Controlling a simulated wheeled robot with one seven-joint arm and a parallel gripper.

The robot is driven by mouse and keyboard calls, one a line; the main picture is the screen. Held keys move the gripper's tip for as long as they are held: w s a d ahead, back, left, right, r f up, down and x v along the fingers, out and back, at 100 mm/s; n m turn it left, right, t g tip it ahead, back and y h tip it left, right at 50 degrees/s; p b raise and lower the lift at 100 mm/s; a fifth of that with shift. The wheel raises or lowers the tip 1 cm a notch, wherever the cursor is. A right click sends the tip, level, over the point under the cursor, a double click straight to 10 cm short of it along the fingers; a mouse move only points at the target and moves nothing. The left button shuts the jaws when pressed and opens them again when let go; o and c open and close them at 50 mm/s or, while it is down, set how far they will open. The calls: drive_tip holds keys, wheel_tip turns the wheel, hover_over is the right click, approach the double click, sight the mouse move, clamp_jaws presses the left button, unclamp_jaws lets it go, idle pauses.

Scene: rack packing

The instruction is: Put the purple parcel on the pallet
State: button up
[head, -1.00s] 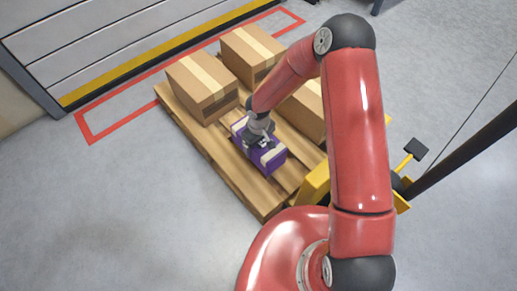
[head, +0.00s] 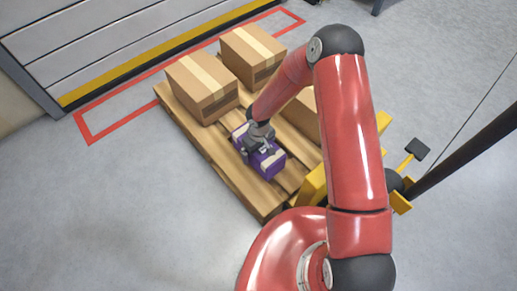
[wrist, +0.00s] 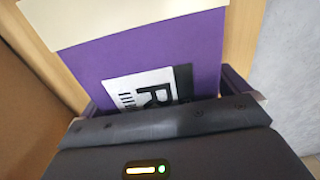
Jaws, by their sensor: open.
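The purple parcel (head: 267,162) has cream tape bands and a white label. It rests on the near part of the wooden pallet (head: 190,128), in front of the cardboard boxes. My gripper (head: 260,146) is open and low over the parcel's top. In the wrist view the purple parcel (wrist: 150,60) fills the upper middle, with its label close to the gripper body. Whether the fingers touch its sides is hidden.
Cardboard boxes stand on the pallet at the left (head: 202,88) and back (head: 252,55); another (head: 302,112) is partly behind my arm. A yellow pallet jack (head: 314,186) is at the pallet's right. Grey floor lies clear at the left front.

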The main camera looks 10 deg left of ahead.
wheel_tip(320, 180, up, 12)
drive_tip(key=shift+r+p, duration=0.15)
drive_tip(key=shift+p, duration=0.85)
drive_tip(key=shift+d+r, duration=0.1)
drive_tip(key=shift+r, duration=0.05)
drive_tip(key=s+d+r+m+t+h, duration=0.1)
drive_tip(key=s+d+r+m, duration=0.1)
drive_tip(key=d+r, duration=0.75)
drive_tip(key=s+d+r+m+t+h, duration=0.1)
drive_tip(key=d+r+m+t, duration=0.15)
drive_tip(key=d+r, duration=0.7)
drive_tip(key=s+d+r+m+t+y, duration=0.2)
drive_tip(key=s+r+m, duration=0.3)
drive_tip(key=s+r, duration=0.9)
drive_tip(key=shift+s+d+r, duration=0.2)
drive_tip(key=shift+s+d, duration=0.5)
drive_tip(key=shift+s, duration=0.4)
